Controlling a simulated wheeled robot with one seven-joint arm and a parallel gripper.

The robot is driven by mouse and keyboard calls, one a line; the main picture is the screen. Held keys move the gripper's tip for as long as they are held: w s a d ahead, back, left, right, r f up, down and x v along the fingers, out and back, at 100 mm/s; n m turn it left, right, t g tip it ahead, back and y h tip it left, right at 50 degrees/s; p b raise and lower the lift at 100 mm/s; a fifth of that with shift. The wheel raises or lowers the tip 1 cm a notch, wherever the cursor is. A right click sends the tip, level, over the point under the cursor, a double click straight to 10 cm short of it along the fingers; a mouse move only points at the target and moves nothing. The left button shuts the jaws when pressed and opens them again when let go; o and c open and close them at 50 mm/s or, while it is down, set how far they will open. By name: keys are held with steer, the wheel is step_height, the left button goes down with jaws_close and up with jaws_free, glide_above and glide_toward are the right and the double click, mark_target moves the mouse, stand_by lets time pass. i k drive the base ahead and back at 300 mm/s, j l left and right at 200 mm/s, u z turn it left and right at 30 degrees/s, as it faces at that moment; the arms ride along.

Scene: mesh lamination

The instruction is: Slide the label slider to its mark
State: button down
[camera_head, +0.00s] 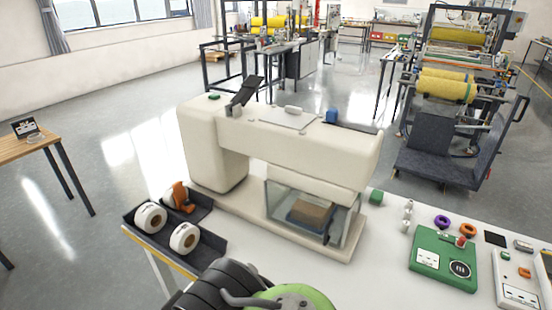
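I cannot make out for certain which part is the label slider, and I cannot make out its mark. A green panel (424,273) lies on the right of the white table, with a small red-topped knob (461,241), a white label plate and a round black dial on it. My arm shows only as a black and green part at the bottom middle. My gripper is not in view.
A large cream machine (270,135) with a clear-walled bay stands on the white table (365,280). Black trays with white rolls (150,217) sit to its left.

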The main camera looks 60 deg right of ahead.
mark_target(332, 114)
steer(key=z, duration=1.85)
